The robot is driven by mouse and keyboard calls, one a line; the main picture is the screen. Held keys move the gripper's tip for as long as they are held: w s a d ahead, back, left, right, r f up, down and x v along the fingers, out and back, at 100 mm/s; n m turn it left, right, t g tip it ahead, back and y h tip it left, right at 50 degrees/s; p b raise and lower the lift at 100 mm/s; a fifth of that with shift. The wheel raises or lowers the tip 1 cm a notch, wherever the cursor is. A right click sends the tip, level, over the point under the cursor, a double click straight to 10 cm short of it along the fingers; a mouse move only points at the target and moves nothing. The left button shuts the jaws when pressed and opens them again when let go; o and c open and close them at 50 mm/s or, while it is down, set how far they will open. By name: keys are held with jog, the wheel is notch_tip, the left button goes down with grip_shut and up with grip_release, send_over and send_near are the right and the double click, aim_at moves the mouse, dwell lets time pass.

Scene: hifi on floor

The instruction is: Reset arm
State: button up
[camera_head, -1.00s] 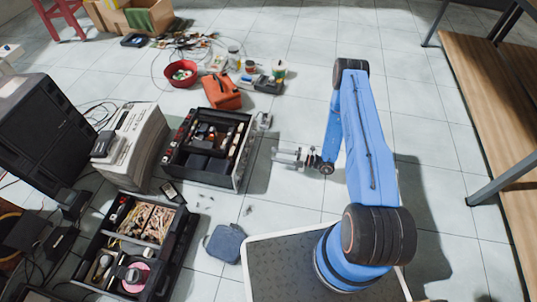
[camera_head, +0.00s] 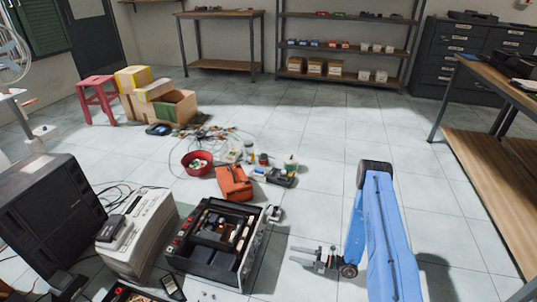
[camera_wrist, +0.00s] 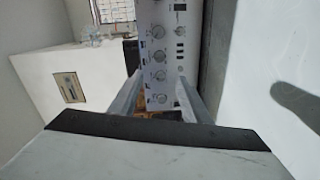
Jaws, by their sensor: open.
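My blue arm (camera_head: 385,240) reaches over the floor at the right of the head view. My gripper (camera_head: 296,256) is at its end, low over the floor, pointing left. It is open and I see nothing between its fingers. In the wrist view the two grey fingers (camera_wrist: 160,98) stand apart, in front of a light front panel (camera_wrist: 160,50) with several knobs and sockets. The opened hifi (camera_head: 215,245), a black case with its inside showing, lies left of the gripper with a floor gap between them.
A white unit (camera_head: 140,235) and a black tower (camera_head: 50,215) stand left of the hifi. An orange bag (camera_head: 234,183), red bowl (camera_head: 197,162) and small items lie behind it. A wooden bench (camera_head: 490,180) is at right. The far middle floor is clear.

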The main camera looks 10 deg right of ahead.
jog(key=s+a+r+n+g+h, duration=0.15)
jog(key=r+n+g, duration=0.35)
jog(key=r+n, duration=0.75)
jog(key=a+r+n+g, duration=0.2)
jog(key=r+n+g, duration=0.25)
jog(key=r, duration=1.45)
jog(key=s+d+r+n+h, duration=0.1)
jog(key=s+r+n+h, duration=0.3)
jog(key=s+r+n, duration=0.55)
jog(key=s+d+r+n+h, duration=0.1)
jog(key=s+r+n+h, duration=0.5)
jog(key=r, duration=0.6)
jog(key=s+d+r+n+t+h, duration=0.2)
jog(key=s+d+r+n+t, duration=0.1)
jog(key=s, duration=0.5)
jog(key=s+d+r+n+t+h, duration=0.3)
jog(key=s+d+r+n+t, duration=0.1)
jog(key=s+r+n, duration=0.3)
jog(key=shift+s+d+r, duration=0.15)
jog(key=shift+s+d, duration=0.4)
jog(key=shift+s, duration=0.4)
jog(key=shift+t, duration=0.25)
